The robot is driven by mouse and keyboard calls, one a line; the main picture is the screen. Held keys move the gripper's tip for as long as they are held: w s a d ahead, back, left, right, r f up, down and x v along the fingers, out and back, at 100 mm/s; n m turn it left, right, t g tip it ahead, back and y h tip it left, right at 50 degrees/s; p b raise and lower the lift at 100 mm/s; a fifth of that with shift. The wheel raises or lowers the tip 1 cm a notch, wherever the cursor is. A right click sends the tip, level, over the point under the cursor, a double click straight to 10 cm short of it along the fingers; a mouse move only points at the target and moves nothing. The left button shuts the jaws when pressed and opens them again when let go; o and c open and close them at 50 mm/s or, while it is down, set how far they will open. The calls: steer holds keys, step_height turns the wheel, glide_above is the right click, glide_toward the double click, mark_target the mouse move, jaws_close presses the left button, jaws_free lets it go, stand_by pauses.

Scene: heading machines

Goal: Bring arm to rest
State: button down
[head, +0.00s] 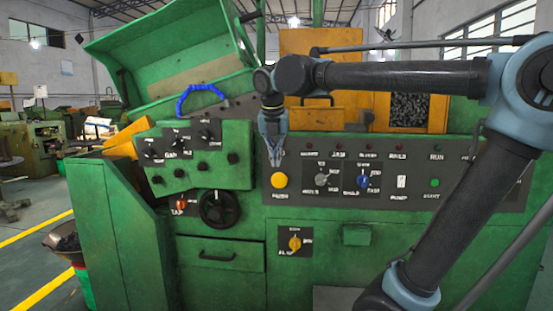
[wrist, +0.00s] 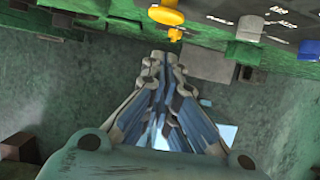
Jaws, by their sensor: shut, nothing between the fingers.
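My arm (head: 400,76) is raised and bent in front of the green heading machine (head: 205,275). My gripper (head: 275,160) points down in front of the control panel, just above the yellow push button (head: 279,180) in the head view. Whether it touches the panel I cannot tell. In the wrist view the fingers of my gripper (wrist: 164,62) are closed together with nothing between them. A yellow control (wrist: 166,15) shows just beyond the fingertips there.
The control panel (head: 470,187) carries a blue knob (head: 363,181), a green button (head: 435,182) and a white switch (head: 402,181). A black handwheel (head: 219,208) and a red knob (head: 181,203) stick out at left. A raised green cover (head: 165,50) stands at upper left.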

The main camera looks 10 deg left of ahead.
steer(key=s+d+f+m+g, duration=0.1)
steer(key=s+d+f+m, duration=0.1)
steer(key=d+f+m, duration=0.65)
steer(key=s+d+f+m, duration=0.2)
steer(key=d+f+m, duration=0.4)
steer(key=d+m, duration=0.4)
steer(key=s+d+f+m, duration=0.5)
steer(key=f+m, duration=0.3)
steer(key=s+d+f+m+g, duration=0.1)
steer(key=s+d+f+m, duration=0.4)
steer(key=f+m, duration=0.4)
steer(key=shift+s+d+f, duration=0.15)
steer(key=shift+s, duration=0.1)
steer(key=shift+w+f, duration=0.2)
steer(key=shift+w, duration=0.25)
